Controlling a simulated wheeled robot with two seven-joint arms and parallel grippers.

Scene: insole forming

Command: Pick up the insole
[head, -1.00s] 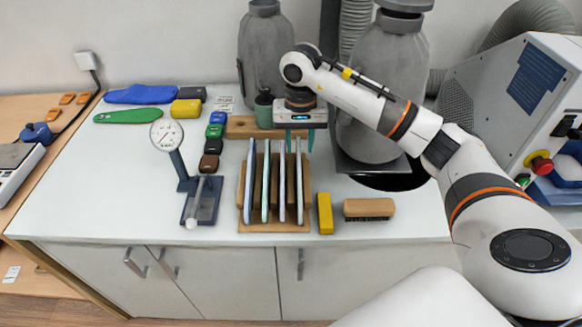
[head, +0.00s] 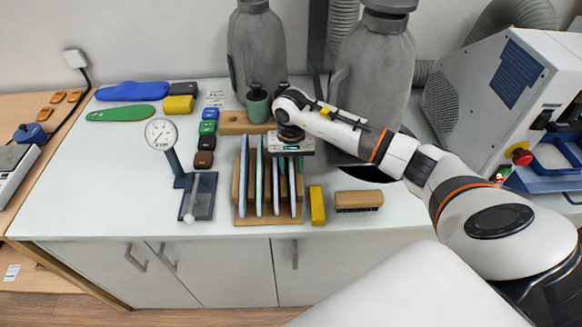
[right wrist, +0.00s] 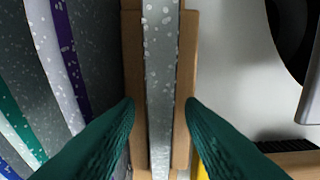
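A wooden rack (head: 266,222) on the white counter holds several thin upright insole sheets, pale with blue and green tones. My right gripper (head: 289,164) is over the rear of the rack, at its right-hand sheet. In the right wrist view, the teal fingers (right wrist: 160,104) are open, one on each side of a grey speckled sheet (right wrist: 159,60) standing in the slot. A gap shows between fingers and sheet. More sheets (right wrist: 58,60) stand to the left in that view. My left gripper is not in view.
A yellow block (head: 317,206) and a wooden brush (head: 358,200) lie right of the rack. A dial gauge stand (head: 198,198) is to its left. Blue (head: 132,91) and green (head: 120,113) flat shapes lie at the back left. Grey bottle-shaped vessels (head: 256,50) stand behind.

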